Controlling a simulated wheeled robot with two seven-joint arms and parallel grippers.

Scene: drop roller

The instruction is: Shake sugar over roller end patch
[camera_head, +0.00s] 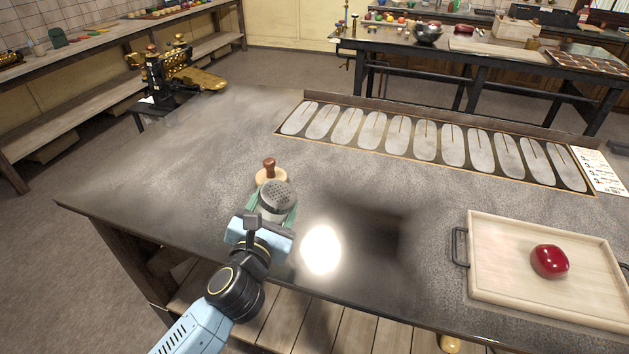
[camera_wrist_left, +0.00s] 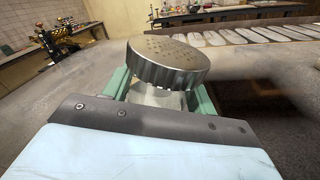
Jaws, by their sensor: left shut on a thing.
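My left gripper (camera_head: 274,213) is shut on a sugar shaker (camera_head: 277,195) with a perforated metal lid. In the left wrist view the shaker (camera_wrist_left: 166,62) stands between the green fingers, its lid tilted. The shaker is close above the dark table (camera_head: 190,160), near its front edge; I cannot tell whether it touches. A brass drop roller machine (camera_head: 180,72) stands at the table's far left end. The roller end patch is not distinguishable in these frames. My right gripper is not in view.
A wooden stamp-like tool (camera_head: 270,173) stands just behind the shaker. A wooden tray (camera_head: 497,285) with a glossy red lump (camera_head: 549,261) is at the right. A long panel of pale oval slots (camera_head: 425,141) lies at the back. The table's left part is clear.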

